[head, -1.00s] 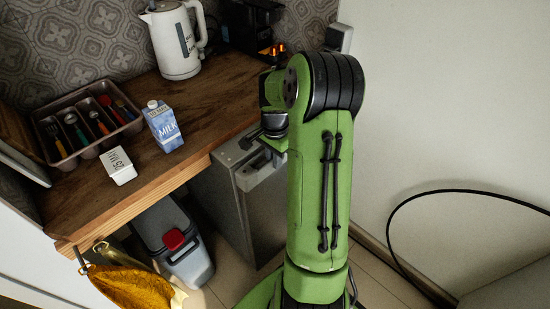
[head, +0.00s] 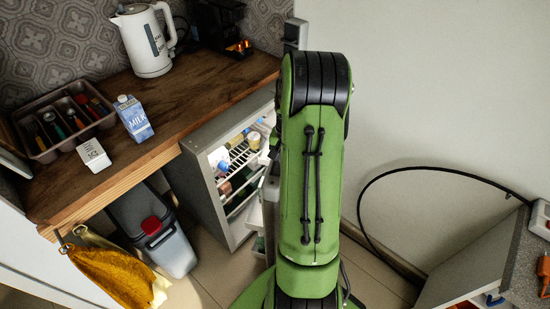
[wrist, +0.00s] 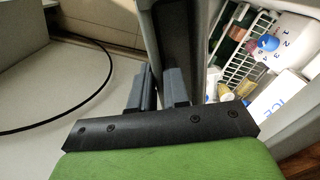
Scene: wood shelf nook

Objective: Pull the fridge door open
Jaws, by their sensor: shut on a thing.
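The small grey fridge (head: 206,194) stands under the wooden counter, and its lit inside with shelves and bottles shows in the head view. Its door (head: 270,198) is swung partly open to the right, seen near edge-on and partly hidden by my arm. In the wrist view, my gripper (wrist: 161,80) is shut on the door's handle (wrist: 172,32), a dark upright bar between the fingers. The fridge inside, with bottles and a white carton, shows to the right of it. In the head view my gripper is hidden behind my arm.
The counter (head: 180,105) holds a kettle (head: 145,40), a milk carton (head: 133,118), a white box (head: 93,155) and a cutlery tray (head: 42,152). A bin (head: 160,235) stands left of the fridge. A cable (head: 420,169) and a cluttered grey surface (head: 515,265) are at right.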

